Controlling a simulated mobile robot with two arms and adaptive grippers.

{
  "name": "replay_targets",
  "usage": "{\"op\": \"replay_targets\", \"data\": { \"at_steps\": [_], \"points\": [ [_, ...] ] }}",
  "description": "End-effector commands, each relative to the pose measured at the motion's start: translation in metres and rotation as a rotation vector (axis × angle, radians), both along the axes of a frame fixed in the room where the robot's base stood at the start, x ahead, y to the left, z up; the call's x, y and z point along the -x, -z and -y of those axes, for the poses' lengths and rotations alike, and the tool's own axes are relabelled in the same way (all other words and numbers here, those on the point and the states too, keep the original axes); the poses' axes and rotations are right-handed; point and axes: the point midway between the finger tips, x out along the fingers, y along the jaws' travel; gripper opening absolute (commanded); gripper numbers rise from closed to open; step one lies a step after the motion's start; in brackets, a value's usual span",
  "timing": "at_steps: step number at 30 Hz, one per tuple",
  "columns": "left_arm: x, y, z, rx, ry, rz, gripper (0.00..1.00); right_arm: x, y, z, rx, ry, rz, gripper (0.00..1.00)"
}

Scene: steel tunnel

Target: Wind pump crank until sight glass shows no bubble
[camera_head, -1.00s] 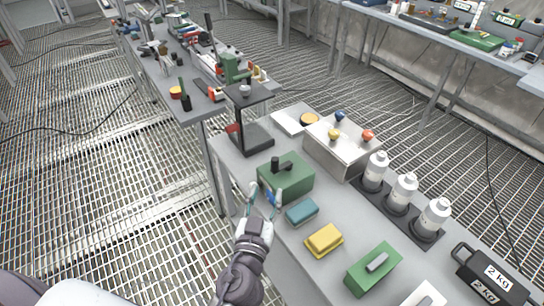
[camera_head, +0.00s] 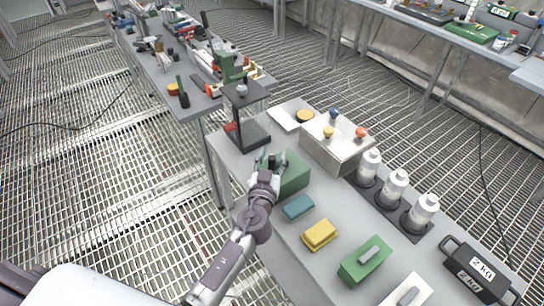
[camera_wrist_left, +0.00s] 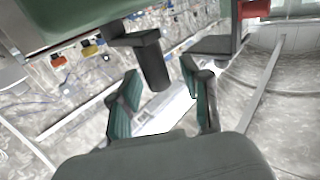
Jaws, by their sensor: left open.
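The pump is a green box (camera_head: 293,175) on the near bench, with a black crank on its top (camera_head: 272,160). In the left wrist view the crank (camera_wrist_left: 150,62) shows as a black arm with a cylindrical handle, and the green body (camera_wrist_left: 75,20) fills the upper left. My left gripper (camera_head: 270,163) is at the pump's near left side and hides part of it. In the left wrist view its two teal fingers (camera_wrist_left: 162,80) are spread, with the crank handle in front of and between their tips, not clasped. No sight glass or bubble can be made out. My right gripper is not in view.
A black stand (camera_head: 252,134) stands behind the pump. A grey box with coloured knobs (camera_head: 325,155) is to its right. A teal block (camera_head: 298,207) and a yellow block (camera_head: 319,234) lie in front. White bottles (camera_head: 394,187) stand in a dark rack at right.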

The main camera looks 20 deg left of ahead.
Motion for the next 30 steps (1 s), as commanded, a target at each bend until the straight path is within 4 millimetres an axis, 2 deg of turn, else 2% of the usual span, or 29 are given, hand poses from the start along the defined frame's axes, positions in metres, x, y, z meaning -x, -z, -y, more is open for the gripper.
{"op": "replay_targets", "data": {
  "at_steps": [2,10,20,30],
  "points": [
    [0.0002,0.0001,-0.0001,0.000,0.000,0.000,0.46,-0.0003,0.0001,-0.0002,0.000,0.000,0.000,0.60],
    [0.0004,0.0001,0.0000,0.000,0.000,0.000,0.01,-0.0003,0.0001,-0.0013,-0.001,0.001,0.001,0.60],
    [-0.0001,-0.0002,-0.0014,-0.003,0.021,0.000,0.00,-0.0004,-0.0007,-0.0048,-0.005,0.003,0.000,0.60],
    [-0.0065,-0.0019,-0.0088,-0.004,0.210,0.001,0.00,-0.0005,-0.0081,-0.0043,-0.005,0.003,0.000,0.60]
  ]
}}
